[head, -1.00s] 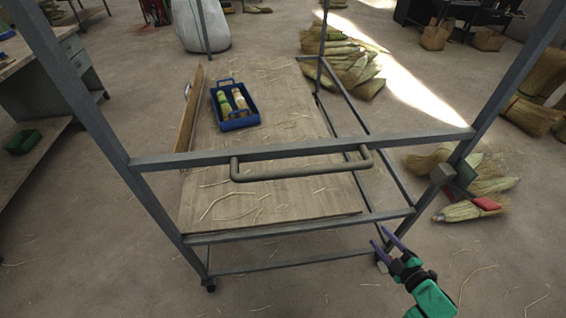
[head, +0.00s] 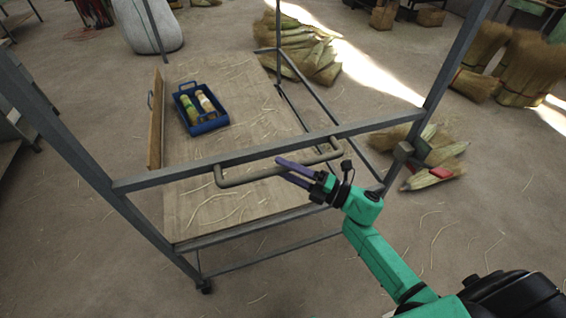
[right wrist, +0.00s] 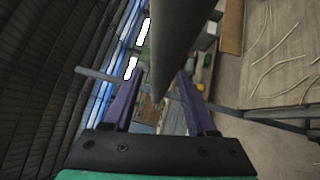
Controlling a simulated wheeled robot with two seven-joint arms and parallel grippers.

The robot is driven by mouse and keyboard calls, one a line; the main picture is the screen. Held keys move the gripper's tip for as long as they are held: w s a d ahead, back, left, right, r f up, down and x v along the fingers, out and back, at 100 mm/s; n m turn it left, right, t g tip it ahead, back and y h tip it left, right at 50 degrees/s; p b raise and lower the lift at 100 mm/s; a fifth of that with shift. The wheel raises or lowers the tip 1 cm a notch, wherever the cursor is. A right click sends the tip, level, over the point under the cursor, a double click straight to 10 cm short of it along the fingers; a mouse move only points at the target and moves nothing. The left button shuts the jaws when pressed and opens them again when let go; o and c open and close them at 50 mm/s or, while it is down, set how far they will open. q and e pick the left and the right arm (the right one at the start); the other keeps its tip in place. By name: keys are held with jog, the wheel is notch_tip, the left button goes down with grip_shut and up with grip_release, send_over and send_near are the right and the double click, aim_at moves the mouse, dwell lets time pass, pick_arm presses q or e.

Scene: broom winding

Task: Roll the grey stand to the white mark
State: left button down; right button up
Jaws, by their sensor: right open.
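The grey stand (head: 270,152) is a tall metal frame on casters with a wooden lower shelf (head: 245,175). A grey bar handle (head: 240,180) is fixed to its near crossbar. My right gripper (head: 283,170) is open at the right half of this handle. In the right wrist view, a grey bar (right wrist: 178,40) runs between the open purple fingers (right wrist: 160,75); I cannot tell whether they touch it. My left gripper is not in view. I cannot make out a white mark on the floor; the bright strip at the upper right looks like sunlight.
Broom bundles lie behind (head: 310,52) and right of the stand (head: 430,176). A pale sack (head: 148,25) stands at the back left. The near floor is mostly open, with loose straw.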

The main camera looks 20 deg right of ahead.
jog(key=shift+w+a, duration=0.25)
jog(key=shift+w, duration=0.05)
grip_shut()
dwell(1.3)
